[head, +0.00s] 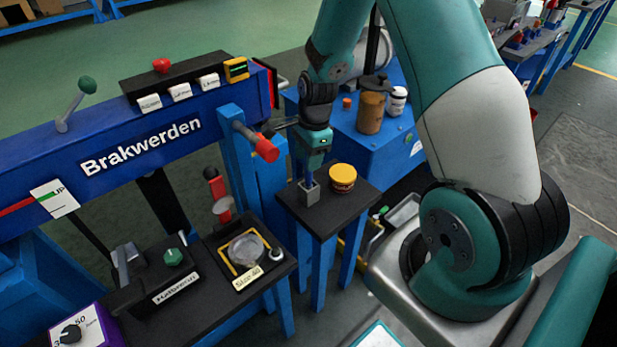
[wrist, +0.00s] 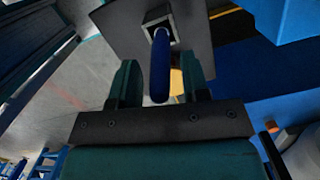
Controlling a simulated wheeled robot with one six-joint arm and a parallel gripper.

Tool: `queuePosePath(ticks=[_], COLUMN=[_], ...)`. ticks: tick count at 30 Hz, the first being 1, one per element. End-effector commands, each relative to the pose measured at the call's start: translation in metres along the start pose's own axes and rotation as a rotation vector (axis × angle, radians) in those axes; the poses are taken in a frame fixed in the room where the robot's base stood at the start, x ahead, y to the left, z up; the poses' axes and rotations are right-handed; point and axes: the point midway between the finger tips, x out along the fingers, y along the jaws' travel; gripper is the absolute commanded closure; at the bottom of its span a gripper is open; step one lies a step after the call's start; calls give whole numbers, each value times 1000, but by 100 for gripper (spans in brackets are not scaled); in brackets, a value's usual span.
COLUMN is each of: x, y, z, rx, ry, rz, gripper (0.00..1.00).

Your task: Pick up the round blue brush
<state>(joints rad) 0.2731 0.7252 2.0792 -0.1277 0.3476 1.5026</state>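The round blue brush stands upright in a small square grey holder (head: 309,194) on a dark stand top. Its blue handle (wrist: 160,68) is in the middle of the wrist view, with the holder (wrist: 160,22) at its far end. In the head view only a small blue part of the brush (head: 308,176) shows under my gripper. My gripper (wrist: 160,80) is open, with one finger on each side of the handle and a visible gap at both sides. In the head view my gripper (head: 310,162) is right above the holder, pointing down.
A jar with a yellow lid (head: 343,177) stands right of the holder on the same dark stand top (head: 330,207). A blue Brakwerden frame (head: 140,150) rises to the left. A blue cabinet (head: 375,150) with a brown container (head: 370,113) stands behind.

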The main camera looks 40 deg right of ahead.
Motion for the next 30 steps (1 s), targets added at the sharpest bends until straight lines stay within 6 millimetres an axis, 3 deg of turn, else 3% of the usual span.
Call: queuePosePath(ticks=[1, 5, 20, 26, 30], x=[0, 0, -7, -33, -63], y=[0, 0, 0, -1, -1], z=[0, 0, 1, 4, 7], rx=[0, 0, 0, 0, 0], ry=[0, 0, 0, 0, 1], rz=[0, 0, -1, -4, -6], gripper=[70, 100, 100, 100, 100])
